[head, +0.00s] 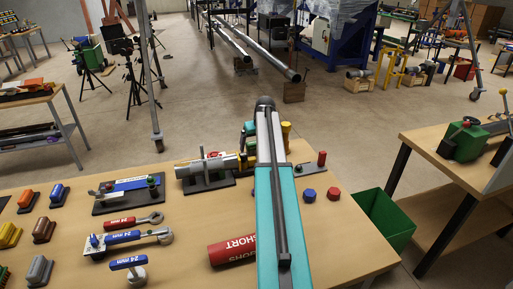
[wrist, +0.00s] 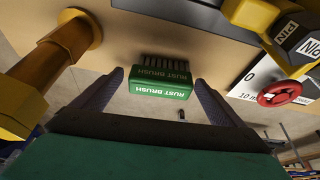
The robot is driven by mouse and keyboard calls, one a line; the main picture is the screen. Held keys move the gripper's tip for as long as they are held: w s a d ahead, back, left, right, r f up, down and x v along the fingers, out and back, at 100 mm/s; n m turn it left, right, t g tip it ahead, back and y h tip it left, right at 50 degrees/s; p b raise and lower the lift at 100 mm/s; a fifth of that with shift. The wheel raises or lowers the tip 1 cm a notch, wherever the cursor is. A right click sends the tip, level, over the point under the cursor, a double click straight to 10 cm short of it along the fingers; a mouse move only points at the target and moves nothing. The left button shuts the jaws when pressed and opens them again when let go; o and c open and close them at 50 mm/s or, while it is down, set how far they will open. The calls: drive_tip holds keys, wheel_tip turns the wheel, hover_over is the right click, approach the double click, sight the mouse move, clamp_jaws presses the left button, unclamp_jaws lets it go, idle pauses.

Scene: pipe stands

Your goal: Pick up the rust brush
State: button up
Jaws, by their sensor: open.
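The rust brush (wrist: 162,84) shows in the wrist view as a green block with white lettering and dark bristles, its bristles towards the wooden table top. My gripper (wrist: 158,82) is open, with one dark finger on each side of the brush. A gap shows between the brush and each finger, and neither seems to touch it. I cannot tell how deep the brush sits between the fingers. In the head view my arm reaches over the table's far edge and hides the brush.
In the wrist view, a yellow-brown flanged post (wrist: 72,38) stands left, and a yellow-and-dark tool marked PIN (wrist: 292,38) and a red ring (wrist: 279,93) lie right. In the head view, a red SHORT cylinder (head: 232,250) and a green bin (head: 386,220) flank my arm.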

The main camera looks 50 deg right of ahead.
drive_tip(key=c, duration=1.2)
drive_tip(key=shift+o, duration=0.2)
drive_tip(key=shift+r, duration=0.1)
drive_tip(key=shift+r+b, duration=1.2)
drive_tip(key=shift+r, duration=3.75)
